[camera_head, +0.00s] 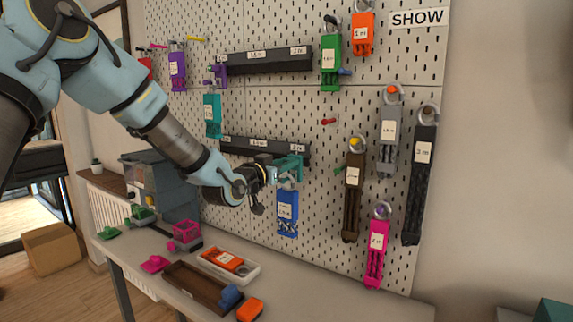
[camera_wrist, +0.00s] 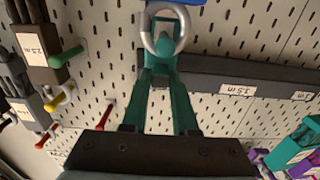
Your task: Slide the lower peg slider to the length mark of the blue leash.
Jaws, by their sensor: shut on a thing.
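The lower rail (camera_head: 240,147) is a dark bar on the pegboard with white length labels; one reads 1.5 m in the wrist view (camera_wrist: 237,88). The teal lower peg slider (camera_wrist: 163,62) is at the rail's right end in the head view, by its rightmost label (camera_head: 297,148). My gripper (camera_head: 283,169) is shut on this slider; its teal fingers (camera_wrist: 160,75) close on it in the wrist view. The blue leash (camera_head: 287,212) hangs below, its metal ring (camera_wrist: 165,30) around the slider's peg. Its label is too small to read surely.
The upper rail (camera_head: 262,62) has a purple slider (camera_head: 219,74) at its left end. Trays (camera_head: 200,290) stand on the table below.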

